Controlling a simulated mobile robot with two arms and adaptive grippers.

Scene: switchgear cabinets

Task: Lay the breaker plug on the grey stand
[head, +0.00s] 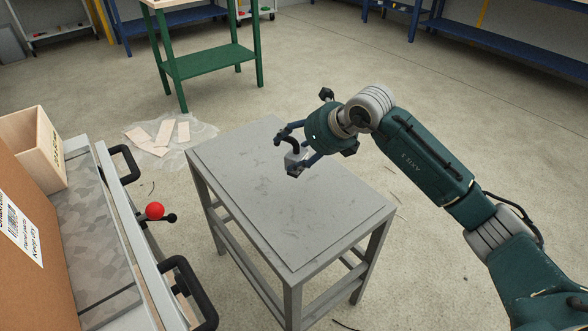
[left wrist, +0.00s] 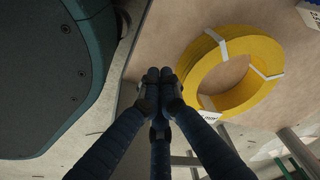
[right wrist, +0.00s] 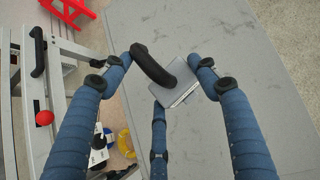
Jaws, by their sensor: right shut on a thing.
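The breaker plug (right wrist: 188,92) is a small grey block with a thick black curved handle. My right gripper (right wrist: 160,70) is shut on it, with its blue fingers around the plug. In the head view the plug (head: 296,158) is over the far half of the grey stand (head: 290,215), partly hidden by the fingers of the right gripper (head: 289,154). I cannot tell whether the plug touches the top. The stand's top is otherwise bare. My left gripper (left wrist: 160,78) has its fingertips together and looks empty; it is out of the head view.
A cart with black handles (head: 187,285) and a red knob (head: 155,211) stands left of the stand, carrying a cardboard box (head: 25,235) and wooden bin (head: 38,140). A green table (head: 208,62) is behind. A yellow coil (left wrist: 225,70) shows in the left wrist view.

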